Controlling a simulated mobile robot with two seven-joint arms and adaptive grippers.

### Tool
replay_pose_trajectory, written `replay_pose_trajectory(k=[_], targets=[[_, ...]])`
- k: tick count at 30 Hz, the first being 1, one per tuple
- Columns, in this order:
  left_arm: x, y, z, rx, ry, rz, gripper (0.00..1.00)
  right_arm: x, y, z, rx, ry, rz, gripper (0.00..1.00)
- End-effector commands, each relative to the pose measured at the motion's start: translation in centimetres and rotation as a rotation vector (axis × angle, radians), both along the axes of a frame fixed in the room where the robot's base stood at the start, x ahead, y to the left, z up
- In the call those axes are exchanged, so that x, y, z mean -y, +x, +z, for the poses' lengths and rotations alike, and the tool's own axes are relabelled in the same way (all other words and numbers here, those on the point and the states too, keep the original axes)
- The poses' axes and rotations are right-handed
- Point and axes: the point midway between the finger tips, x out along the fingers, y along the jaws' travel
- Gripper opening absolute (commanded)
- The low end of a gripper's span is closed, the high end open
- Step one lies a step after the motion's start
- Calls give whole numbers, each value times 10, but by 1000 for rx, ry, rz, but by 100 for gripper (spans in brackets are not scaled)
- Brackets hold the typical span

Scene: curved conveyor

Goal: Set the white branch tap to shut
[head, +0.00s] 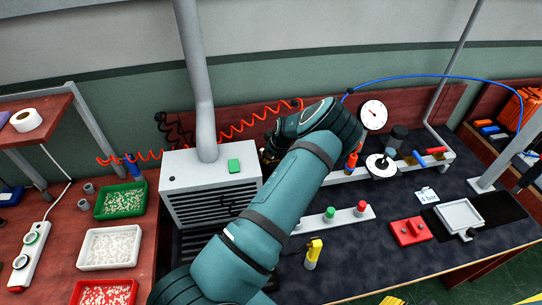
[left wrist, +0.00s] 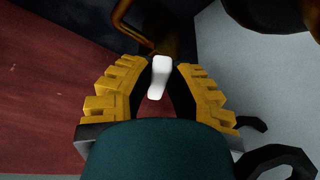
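The white branch tap's lever (left wrist: 159,78) shows in the left wrist view as a small white handle between the two fingers. My left gripper (left wrist: 160,72) has its dark finger pads close in on both sides of this lever, and it looks shut on it. In the head view my left gripper (head: 272,143) is at the back, beside the grey vented box, mostly hidden by my own arm. The white tap cannot be made out there, and its exact angle is unclear. My right gripper is not in view.
A grey vented box (head: 212,188) with a vertical pipe stands left of my arm. A round gauge (head: 373,114), coloured handles (head: 435,151) and a blue hose (head: 440,76) are at right. A button strip (head: 335,217) and yellow bottle (head: 313,254) sit in front.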

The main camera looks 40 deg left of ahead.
Motion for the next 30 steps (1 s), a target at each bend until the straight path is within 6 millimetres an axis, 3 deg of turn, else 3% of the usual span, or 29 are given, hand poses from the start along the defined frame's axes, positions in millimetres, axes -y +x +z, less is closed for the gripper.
replay_pose_trajectory(k=[11, 22, 30], targets=[[-1, -2, -1, 0, -1, -22, 0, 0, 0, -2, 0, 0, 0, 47], [-4, -14, -3, 0, -4, -276, 0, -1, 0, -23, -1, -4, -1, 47], [-5, -17, -2, -4, 0, -344, 0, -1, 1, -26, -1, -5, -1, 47]])
